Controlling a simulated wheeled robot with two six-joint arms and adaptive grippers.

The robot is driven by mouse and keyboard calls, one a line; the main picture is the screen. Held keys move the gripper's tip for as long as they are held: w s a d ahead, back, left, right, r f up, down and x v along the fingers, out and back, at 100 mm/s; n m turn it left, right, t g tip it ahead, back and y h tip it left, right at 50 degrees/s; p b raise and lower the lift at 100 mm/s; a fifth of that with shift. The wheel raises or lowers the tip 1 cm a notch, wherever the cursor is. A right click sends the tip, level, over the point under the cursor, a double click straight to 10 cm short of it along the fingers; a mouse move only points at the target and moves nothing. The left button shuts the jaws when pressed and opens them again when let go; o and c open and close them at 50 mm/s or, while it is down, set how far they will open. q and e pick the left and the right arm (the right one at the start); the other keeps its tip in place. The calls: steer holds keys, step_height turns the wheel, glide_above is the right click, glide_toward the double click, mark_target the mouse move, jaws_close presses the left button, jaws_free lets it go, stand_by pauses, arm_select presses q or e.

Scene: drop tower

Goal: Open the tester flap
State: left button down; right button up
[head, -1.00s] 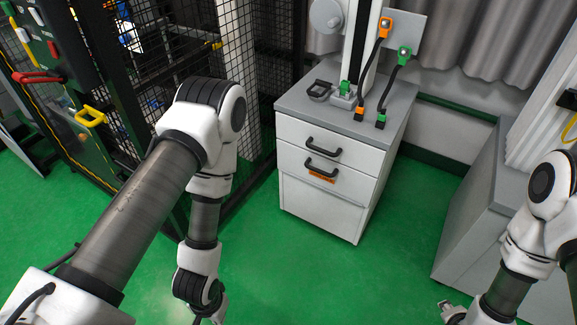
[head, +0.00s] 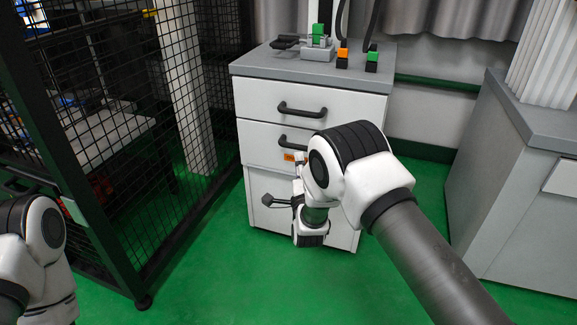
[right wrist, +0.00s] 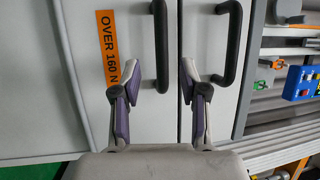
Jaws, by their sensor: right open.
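A white cabinet (head: 350,106) with a grey top has two upper fronts, each with a black bar handle, above a lower panel. The upper handle (head: 302,109) shows clear; the lower handle (head: 296,138) is partly behind my right arm. An orange "OVER 160 N" label (right wrist: 107,48) is on the front with the lower handle (right wrist: 161,40). Which front is the tester flap, I cannot tell. Contact cannot be told. My left gripper is out of view.
A black mesh fence (head: 110,130) stands left of the cabinet. A grey counter (head: 515,180) stands at the right. A small fixture with a green block (head: 318,36) and connectors is on the cabinet top. Green floor (head: 225,285) lies clear in front.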

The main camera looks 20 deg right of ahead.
mark_target(298, 149)
steer(key=b+x, duration=0.3)
steer(key=x, duration=0.3)
steer(key=shift+w+d, duration=0.15)
steer(key=shift+w, duration=0.25)
steer(key=shift+w+r, duration=0.2)
steer(key=shift+w, duration=0.05)
steer(key=shift+d, duration=0.1)
jaws_close()
